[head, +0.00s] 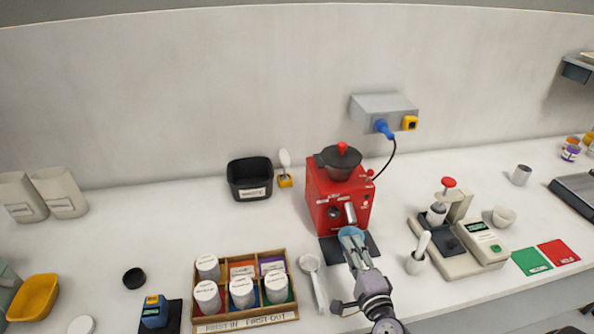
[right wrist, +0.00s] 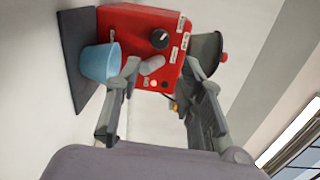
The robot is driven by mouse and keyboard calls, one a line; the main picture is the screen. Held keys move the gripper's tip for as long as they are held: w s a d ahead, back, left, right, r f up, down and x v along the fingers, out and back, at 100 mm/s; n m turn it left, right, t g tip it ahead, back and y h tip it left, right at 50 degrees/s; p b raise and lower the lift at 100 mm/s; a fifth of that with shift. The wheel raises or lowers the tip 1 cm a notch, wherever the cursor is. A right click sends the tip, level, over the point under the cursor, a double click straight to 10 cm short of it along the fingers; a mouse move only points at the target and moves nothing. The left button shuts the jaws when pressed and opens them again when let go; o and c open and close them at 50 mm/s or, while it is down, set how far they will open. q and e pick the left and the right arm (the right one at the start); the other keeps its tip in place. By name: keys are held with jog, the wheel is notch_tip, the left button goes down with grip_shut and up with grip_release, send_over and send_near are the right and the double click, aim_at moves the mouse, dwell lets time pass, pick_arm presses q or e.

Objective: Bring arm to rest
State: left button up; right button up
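My right gripper (head: 354,246) reaches in from the bottom of the head view, in front of the red grinder (head: 322,208). In the right wrist view its two fingers (right wrist: 163,72) are apart with nothing held between them. A light blue cup (head: 350,232) stands on the dark mat (head: 331,249) below the grinder's spout. In the right wrist view the cup (right wrist: 100,63) is beside the left-hand finger, outside the gap. Whether finger and cup touch is hard to tell. My left gripper is in neither view.
A wooden organiser (head: 245,321) with jars and packets is left of my right arm. A white scoop (head: 314,280) lies close beside the arm.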

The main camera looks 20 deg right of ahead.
jog(key=s+a+f+n+g+y, duration=0.2)
jog(key=s+a+n+g+y, duration=0.15)
jog(key=a+n, duration=0.5)
jog(key=s+a+f+n+g+y, duration=0.1)
jog(key=s+a+n+g+y, duration=0.2)
jog(key=a+n+y, duration=0.35)
jog(key=s+f+n+g+h, duration=0.2)
jog(key=s+n+g+h, duration=0.15)
jog(key=s, duration=0.45)
jog(key=s+f+n+g+h, duration=0.25)
jog(key=s+n+g, duration=0.2)
jog(key=s, duration=0.25)
notch_tip(320, 180, down, 30)
jog(key=s+b, duration=0.2)
jog(key=b, duration=0.3)
jog(key=s+d+f+g+b, duration=0.1)
jog(key=s+d+f+b, duration=0.1)
jog(key=s+f, duration=1.4)
notch_tip(320, 180, down, 2)
jog(key=shift+s+d+n+g+b, duration=0.2)
jog(key=shift+d+n+g+b, duration=0.15)
jog(key=shift+d, duration=0.4)
